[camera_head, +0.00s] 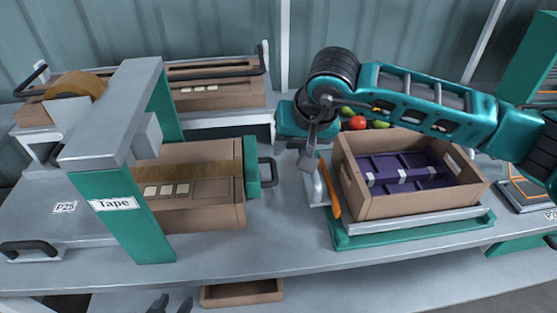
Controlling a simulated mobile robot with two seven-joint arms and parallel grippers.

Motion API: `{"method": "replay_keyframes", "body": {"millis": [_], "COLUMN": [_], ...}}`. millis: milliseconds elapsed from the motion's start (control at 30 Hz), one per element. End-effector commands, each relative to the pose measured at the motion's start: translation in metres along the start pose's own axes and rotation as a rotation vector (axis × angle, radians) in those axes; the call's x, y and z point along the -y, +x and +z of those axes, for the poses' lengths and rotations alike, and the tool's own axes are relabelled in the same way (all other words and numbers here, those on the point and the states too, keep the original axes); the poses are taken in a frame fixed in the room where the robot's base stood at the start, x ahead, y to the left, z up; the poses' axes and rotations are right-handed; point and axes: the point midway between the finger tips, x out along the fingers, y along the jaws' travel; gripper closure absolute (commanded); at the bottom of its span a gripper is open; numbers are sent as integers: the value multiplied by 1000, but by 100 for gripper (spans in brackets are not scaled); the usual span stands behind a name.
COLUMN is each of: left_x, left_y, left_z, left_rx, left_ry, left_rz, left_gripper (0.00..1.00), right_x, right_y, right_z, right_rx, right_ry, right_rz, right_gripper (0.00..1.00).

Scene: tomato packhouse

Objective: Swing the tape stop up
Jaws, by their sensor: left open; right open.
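The tape machine (120,115) is a grey and green arch labelled "Tape". A closed brown carton (190,215) with tape along its top lies under and to the right of the arch. A green upright plate with a black handle (268,172), seemingly the tape stop, stands against the carton's right end. My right gripper (314,150) hangs right of this handle, apart from it, open, beside the open crate; its fingers are seen nearly edge-on. My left gripper (171,304) shows only its dark, parted fingertips at the bottom edge, below the bench front.
An open brown crate (385,208) with a purple insert stands on a green-based scale (420,232). An orange strip (331,190) stands at its left. Red and green tomatoes (357,123) lie behind it. Bare bench (285,230) lies between carton and scale. A small brown tray (242,292) sits below.

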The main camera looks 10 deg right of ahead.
Motion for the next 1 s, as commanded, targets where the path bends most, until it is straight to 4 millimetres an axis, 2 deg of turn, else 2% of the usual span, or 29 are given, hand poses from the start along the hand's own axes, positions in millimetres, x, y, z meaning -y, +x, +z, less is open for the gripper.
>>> {"method": "replay_keyframes", "body": {"millis": [167, 600, 800, 1000], "left_x": [0, -1, -1, -1], "left_y": [-1, -3, -3, -3], "left_z": [-1, -3, -3, -3], "left_rx": [1, 3, 3, 3], "left_ry": [0, 0, 0, 0], "left_rz": [1, 2, 2, 2], "left_gripper": [56, 56, 56, 56], "right_x": [-1, 0, -1, 0], "right_y": [18, 105, 123, 128], "right_z": [0, 1, 0, 0], "right_rx": [1, 2, 0, -1], "right_ry": [-4, -1, -2, -3], "right_rz": [8, 3, 2, 1], "right_gripper": [58, 58, 58, 58]}}
